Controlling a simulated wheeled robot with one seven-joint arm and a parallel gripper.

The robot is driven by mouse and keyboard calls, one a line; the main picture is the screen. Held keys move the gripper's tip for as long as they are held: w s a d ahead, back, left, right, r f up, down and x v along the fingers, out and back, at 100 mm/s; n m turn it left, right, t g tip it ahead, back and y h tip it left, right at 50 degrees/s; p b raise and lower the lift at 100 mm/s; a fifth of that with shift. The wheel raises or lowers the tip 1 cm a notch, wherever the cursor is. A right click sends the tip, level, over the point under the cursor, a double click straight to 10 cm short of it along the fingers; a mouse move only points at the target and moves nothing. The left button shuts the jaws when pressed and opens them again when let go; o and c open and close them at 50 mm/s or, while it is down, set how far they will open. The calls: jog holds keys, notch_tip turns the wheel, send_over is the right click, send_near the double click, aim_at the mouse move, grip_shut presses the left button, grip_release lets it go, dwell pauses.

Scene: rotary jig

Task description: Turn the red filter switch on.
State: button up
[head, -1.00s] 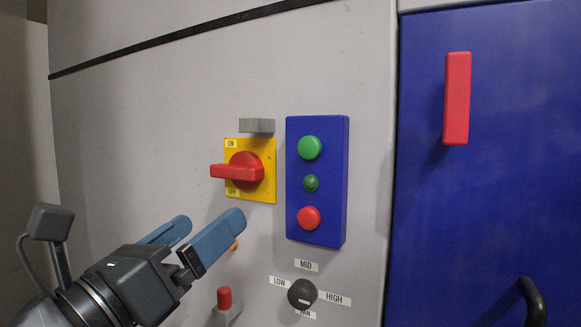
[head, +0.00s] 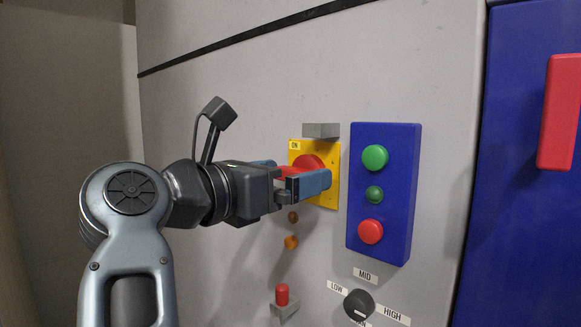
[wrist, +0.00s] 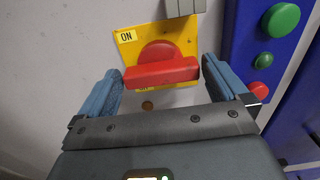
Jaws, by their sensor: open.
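The red rotary switch (wrist: 162,72) sits on a yellow plate (wrist: 126,52) with an ON label at its upper left. Its bar handle lies about level in the wrist view, and an OFF label below is mostly hidden by it. In the head view the switch (head: 306,160) is partly covered by my gripper (head: 296,173). My gripper is open, with one blue finger near each end of the handle in the wrist view (wrist: 161,66). Only narrow gaps show there, and I cannot tell whether either finger touches.
A grey block (head: 321,130) sticks out just above the plate. A blue panel (head: 385,248) with green and red buttons is close on the right. Below are a small red-tipped switch (head: 282,295) and a black fan knob (head: 358,305). A blue door with a red handle (head: 558,112) stands farther right.

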jog(key=shift+w+d, duration=0.25)
jog(key=shift+w, duration=0.05)
jog(key=shift+c, duration=0.4)
jog(key=c, duration=0.7)
jog(key=shift+o, duration=0.2)
